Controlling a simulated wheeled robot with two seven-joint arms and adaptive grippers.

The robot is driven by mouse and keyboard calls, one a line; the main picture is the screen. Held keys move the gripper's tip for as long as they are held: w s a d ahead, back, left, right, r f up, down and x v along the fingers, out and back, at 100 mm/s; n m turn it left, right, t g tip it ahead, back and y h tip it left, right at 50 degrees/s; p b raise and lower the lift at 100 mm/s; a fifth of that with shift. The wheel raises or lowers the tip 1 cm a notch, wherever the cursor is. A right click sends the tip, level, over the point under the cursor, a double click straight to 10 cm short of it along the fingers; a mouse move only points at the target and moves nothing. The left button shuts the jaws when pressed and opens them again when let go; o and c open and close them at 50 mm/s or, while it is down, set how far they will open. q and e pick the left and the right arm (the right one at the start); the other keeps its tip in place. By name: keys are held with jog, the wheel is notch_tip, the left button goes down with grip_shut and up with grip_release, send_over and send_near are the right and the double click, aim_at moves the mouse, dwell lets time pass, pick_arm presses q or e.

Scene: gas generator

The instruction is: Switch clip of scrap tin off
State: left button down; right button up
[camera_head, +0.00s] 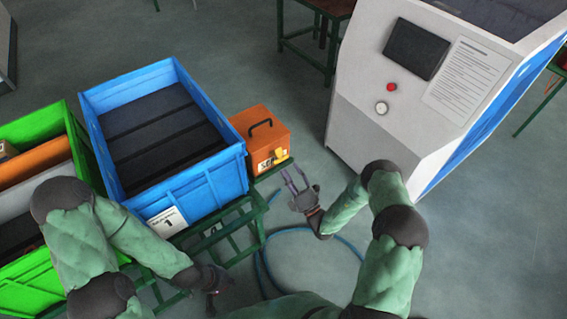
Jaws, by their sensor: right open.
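An orange tin (262,139) with a dark handle on top stands on the green rack, right of the blue crate. A yellow clip (281,155) shows at its front right side; whether it is on or off is too small to tell. My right gripper (294,180) is open and empty, just below and right of the clip, apart from it. My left gripper (217,290) is low in the picture, away from the tin beside the green rack; its fingers are dark and unclear.
A blue crate (232,180) with dark bars and a green crate (30,275) with several items stand on the green rack (250,225). A grey-white machine (357,130) with a screen and red button stands at right. A blue hose (262,268) lies on the floor.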

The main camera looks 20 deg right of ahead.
jog(key=v, duration=0.5)
jog(key=shift+s+d+f, duration=0.15)
jog(key=shift+s, duration=0.2)
